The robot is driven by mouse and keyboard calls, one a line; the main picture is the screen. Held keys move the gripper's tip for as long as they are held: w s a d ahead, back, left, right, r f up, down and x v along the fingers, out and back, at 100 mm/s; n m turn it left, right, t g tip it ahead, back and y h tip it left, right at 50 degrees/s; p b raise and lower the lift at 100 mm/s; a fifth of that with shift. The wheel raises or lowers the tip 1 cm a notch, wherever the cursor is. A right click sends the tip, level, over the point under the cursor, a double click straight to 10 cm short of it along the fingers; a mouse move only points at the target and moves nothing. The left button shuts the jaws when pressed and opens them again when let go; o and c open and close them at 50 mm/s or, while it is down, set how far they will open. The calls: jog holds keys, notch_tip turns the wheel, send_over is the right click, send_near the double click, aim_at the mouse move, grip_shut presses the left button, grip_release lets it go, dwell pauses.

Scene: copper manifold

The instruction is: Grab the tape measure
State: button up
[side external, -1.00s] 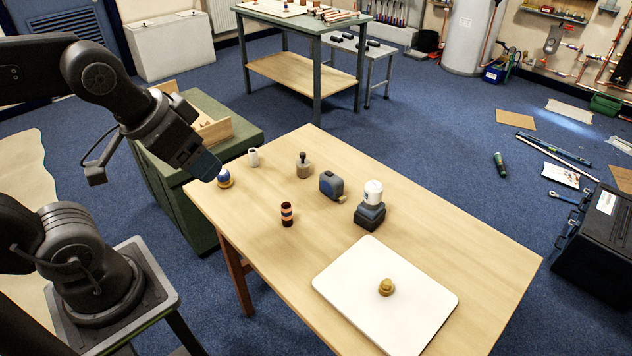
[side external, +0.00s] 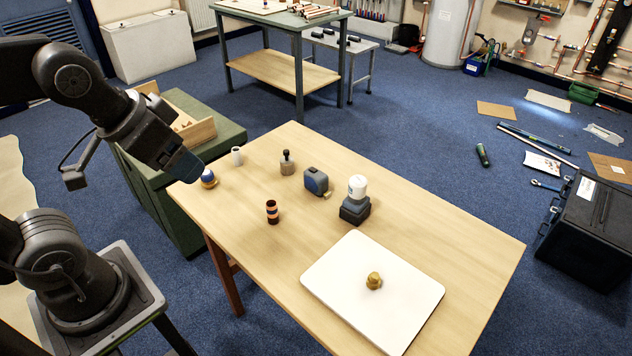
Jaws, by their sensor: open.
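The tape measure (side external: 316,181) is blue and dark grey with a small yellowish end at its lower right. It stands on the wooden table (side external: 420,233), behind and left of a dark block with a white top. My gripper (side external: 192,166) is at the table's far left corner, close to a small blue-and-tan object (side external: 208,178), well left of the tape measure. The finger gap is hard to see from here, and nothing is visibly held.
A white board (side external: 345,300) carries a brass fitting (side external: 374,281).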

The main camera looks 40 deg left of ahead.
jog(key=n+g, duration=0.6)
jog(key=n, duration=1.2)
send_over(316, 172)
notch_tip(316, 172, down, 18)
notch_tip(316, 172, down, 8)
jog(key=shift+s+f, duration=0.1)
jog(key=shift+f, duration=2.9)
